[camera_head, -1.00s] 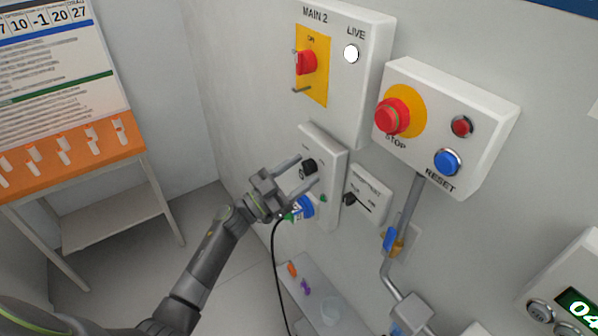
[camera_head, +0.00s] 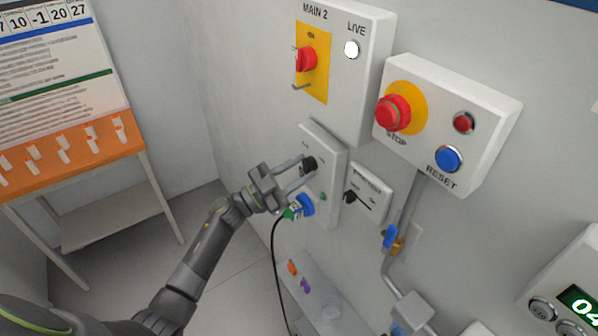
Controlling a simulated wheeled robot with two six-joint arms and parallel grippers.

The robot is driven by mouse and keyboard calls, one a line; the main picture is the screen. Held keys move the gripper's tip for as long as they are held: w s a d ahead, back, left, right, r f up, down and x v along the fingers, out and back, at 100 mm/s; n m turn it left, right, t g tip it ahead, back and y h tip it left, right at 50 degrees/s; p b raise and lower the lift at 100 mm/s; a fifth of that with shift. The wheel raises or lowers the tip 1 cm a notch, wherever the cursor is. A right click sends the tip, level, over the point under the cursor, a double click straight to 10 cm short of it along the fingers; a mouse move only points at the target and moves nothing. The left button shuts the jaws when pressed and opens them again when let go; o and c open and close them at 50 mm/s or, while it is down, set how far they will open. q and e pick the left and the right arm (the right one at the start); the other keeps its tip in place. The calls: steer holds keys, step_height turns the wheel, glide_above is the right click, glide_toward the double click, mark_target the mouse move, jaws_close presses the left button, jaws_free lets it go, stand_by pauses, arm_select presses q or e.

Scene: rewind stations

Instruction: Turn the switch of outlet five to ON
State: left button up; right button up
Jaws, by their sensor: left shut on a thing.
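The outlet box (camera_head: 331,200) is a narrow white box on the wall below the MAIN 2 box. Its black rotary switch knob (camera_head: 310,163) is on the upper part of its front. My left gripper (camera_head: 303,168) has its fingers at the knob and is shut on it, partly covering it. The small lettering around the knob is too small to read. A blue plug (camera_head: 305,204) with a green part sits at the lower part of the box, with a black cable hanging down. My right gripper is not in view.
The MAIN 2 box (camera_head: 366,85) with a red switch (camera_head: 306,60) is above. A STOP and RESET box (camera_head: 485,120) is to the right. A small white box (camera_head: 372,190) with a black knob is beside the outlet. A shelf (camera_head: 322,286) with small coloured items is below.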

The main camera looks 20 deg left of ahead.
arm_select(q)
steer(key=m+g, duration=0.1)
steer(key=m, duration=0.2)
steer(key=m+g+b, duration=0.1)
steer(key=m+g, duration=0.1)
steer(key=m, duration=0.2)
steer(key=m+g, duration=0.1)
steer(key=m, duration=0.2)
steer(key=shift+w+a+r+m+g+h, duration=0.15)
steer(key=shift+a+r+m+g+h, duration=0.05)
steer(key=shift+m+g+h, duration=0.1)
steer(key=shift+r+m+g+y+b, duration=0.15)
steer(key=shift+m+g+y, duration=0.15)
steer(key=shift+m, duration=0.85)
steer(key=shift+r+m+g+y+b, duration=0.1)
steer(key=shift+m+g+y+b, duration=0.25)
steer(key=shift+m, duration=0.75)
steer(key=shift+r+m+g+y, duration=0.15)
steer(key=shift+m+y, duration=0.3)
steer(key=shift+m, duration=0.7)
steer(key=shift+f, duration=0.1)
steer(key=o, duration=1)
steer(key=shift+c, duration=0.2)
